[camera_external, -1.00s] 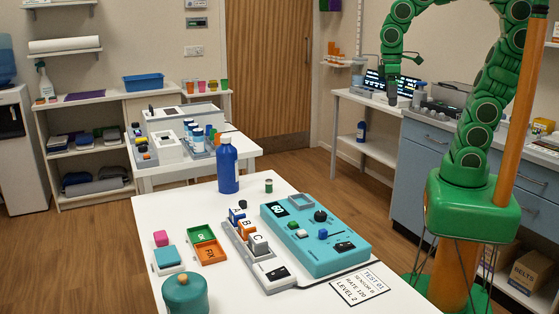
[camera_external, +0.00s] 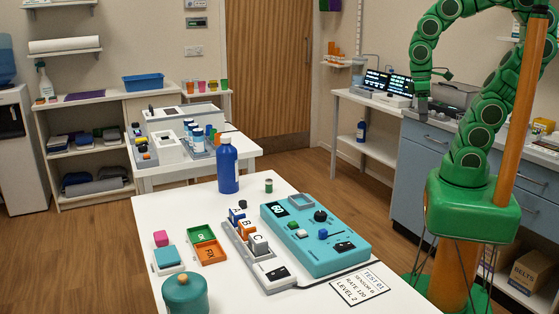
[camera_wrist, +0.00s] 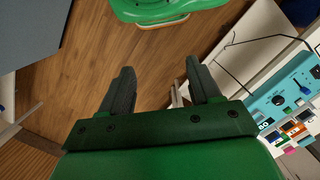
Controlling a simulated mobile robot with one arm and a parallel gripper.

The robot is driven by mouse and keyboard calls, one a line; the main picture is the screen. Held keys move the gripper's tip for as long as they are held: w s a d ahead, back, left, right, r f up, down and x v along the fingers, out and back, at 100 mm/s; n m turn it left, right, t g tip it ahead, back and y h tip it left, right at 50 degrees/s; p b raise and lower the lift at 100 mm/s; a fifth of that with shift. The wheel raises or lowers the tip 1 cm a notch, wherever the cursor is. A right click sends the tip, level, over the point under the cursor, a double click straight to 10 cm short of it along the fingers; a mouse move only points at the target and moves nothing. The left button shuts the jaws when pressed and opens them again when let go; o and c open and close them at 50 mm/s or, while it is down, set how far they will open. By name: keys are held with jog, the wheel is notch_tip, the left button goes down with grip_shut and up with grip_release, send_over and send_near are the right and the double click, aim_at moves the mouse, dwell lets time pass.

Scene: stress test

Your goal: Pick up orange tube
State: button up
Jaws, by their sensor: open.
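I cannot tell for sure which thing is the orange tube. A small orange piece (camera_external: 248,229) stands at the label B in the grey rack (camera_external: 236,246) on the near white table. Another orange item (camera_external: 212,137) shows by the blue-and-white bottles on the farther table. Orange upright pieces (camera_external: 334,49) stand on the back wall shelf. My gripper (camera_external: 422,110) hangs at the right, in front of the side counter, far from all of these. In the wrist view, my gripper (camera_wrist: 160,75) has its fingers apart with nothing between them, above the wooden floor.
The near table also holds a teal device (camera_external: 318,238), a blue bottle (camera_external: 228,166), a teal pot (camera_external: 185,293), and green and orange trays (camera_external: 210,252). The blue-fronted counter (camera_external: 418,165) stands at the right. Open floor lies between table and counter.

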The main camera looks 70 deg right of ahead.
jog(key=w+a+r+m+t+y, duration=0.1)
jog(key=w+a+r+m+y, duration=0.2)
jog(key=w+a, duration=0.65)
jog(key=w+a+m+t+y, duration=0.15)
jog(key=w+a+y, duration=0.35)
jog(key=w, duration=0.7)
jog(key=w+a+r+m+t+y, duration=0.15)
jog(key=w+m, duration=0.25)
jog(key=w, duration=0.5)
jog(key=w+a+m+t+y, duration=0.1)
jog(key=w+a+m, duration=0.2)
jog(key=w, duration=0.6)
jog(key=m+t, duration=0.6)
jog(key=m, duration=0.6)
send_near(218, 136)
jog(key=s+a+r, duration=0.6)
jog(key=a+r, duration=0.1)
jog(key=a, duration=0.5)
jog(key=w+d+f+m+h, duration=0.1)
jog(key=w+d+f+m, duration=0.1)
jog(key=d, duration=0.1)
jog(key=w+d+f+m+t+h, duration=0.1)
jog(key=w+d+f+m, duration=0.1)
jog(key=d+f, duration=0.1)
jog(key=w+d+f+m+t+h, duration=0.1)
jog(key=w+d+f+m, duration=0.1)
jog(key=w+d+f, duration=0.1)
jog(key=shift+d+f, duration=0.25)
jog(key=shift+d, duration=0.3)
jog(key=shift+x, duration=3.8)
